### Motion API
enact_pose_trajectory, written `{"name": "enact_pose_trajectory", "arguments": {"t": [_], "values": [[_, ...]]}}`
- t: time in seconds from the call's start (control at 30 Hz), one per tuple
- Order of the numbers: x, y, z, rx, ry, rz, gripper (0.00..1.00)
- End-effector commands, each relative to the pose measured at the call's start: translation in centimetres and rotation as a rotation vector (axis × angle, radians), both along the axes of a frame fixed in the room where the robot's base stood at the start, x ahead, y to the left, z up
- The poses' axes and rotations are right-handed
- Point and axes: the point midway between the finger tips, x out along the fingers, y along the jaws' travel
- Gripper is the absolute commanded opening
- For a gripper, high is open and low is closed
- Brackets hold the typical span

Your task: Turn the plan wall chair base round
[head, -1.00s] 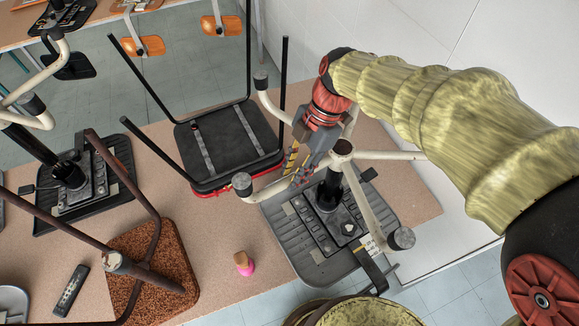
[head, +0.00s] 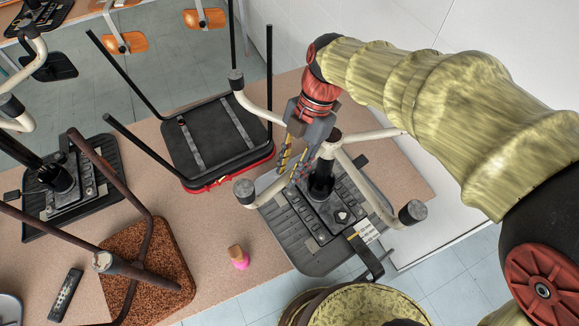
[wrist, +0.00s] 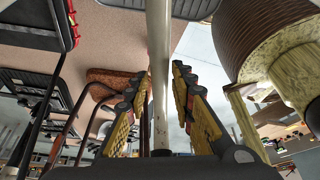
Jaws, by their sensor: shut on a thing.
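The plan wall chair base (head: 369,188) is a pale, star-shaped base with dark-capped leg ends. It stands upturned above a black ribbed seat (head: 285,238) beside the white wall. My gripper (head: 291,168) reaches down left of the hub and is shut on one pale leg of the base. In the wrist view this leg (wrist: 159,50) runs between the two yellow-and-black fingers. The fingers hide part of the leg in the head view. The seat lies on the speckled tabletop, partly over its front edge.
A black chair with thin legs (head: 212,140) lies upturned just left of my gripper. A brown cork-like seat (head: 150,262), a pink-and-tan object (head: 238,258) and a remote (head: 66,295) lie further left. The white wall (head: 420,30) closes the right side. A yellowish round thing stands in front.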

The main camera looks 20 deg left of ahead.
Motion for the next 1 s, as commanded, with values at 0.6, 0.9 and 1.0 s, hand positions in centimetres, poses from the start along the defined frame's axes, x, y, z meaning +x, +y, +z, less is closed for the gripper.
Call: {"name": "enact_pose_trajectory", "arguments": {"t": [0.6,0.9,1.0], "values": [[0.0,0.0,0.0,0.0,-0.001,0.0,0.44],[0.7,-0.2,1.7,0.003,-0.004,-0.002,0.44],[1.3,-0.6,3.3,0.002,-0.003,-0.002,0.44]]}}
